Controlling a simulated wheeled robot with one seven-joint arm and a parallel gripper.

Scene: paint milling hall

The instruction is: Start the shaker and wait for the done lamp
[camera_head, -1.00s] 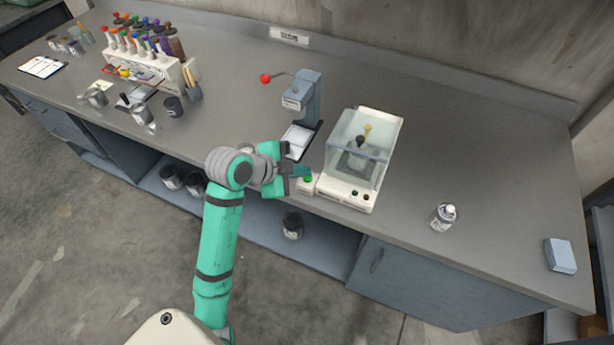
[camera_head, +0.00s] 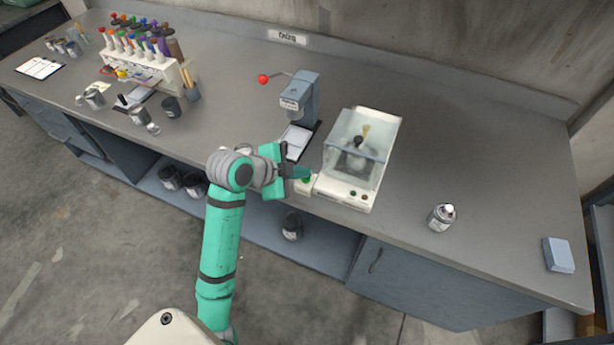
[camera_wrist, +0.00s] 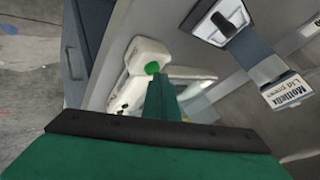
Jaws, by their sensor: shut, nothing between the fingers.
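The shaker (camera_head: 345,188) is a white machine with a clear cover, standing on the bench. A small item with a dark top sits under the cover. Its front has a small green dot (camera_head: 352,193) and an amber one; I cannot tell if either is lit. A green button (camera_head: 306,181) sits on a small white box at the shaker's left; it also shows in the wrist view (camera_wrist: 152,67). My gripper (camera_head: 303,172) is shut and empty, its tips right at the button and partly covering it in the head view. I cannot tell whether they touch.
A grey lid press (camera_head: 309,95) with a red-knobbed lever stands behind my gripper. A small can (camera_head: 441,217) and a pale blue box (camera_head: 559,254) stand to the right. A rack of bottles (camera_head: 150,68) is at the left. The bench right of the shaker is mostly clear.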

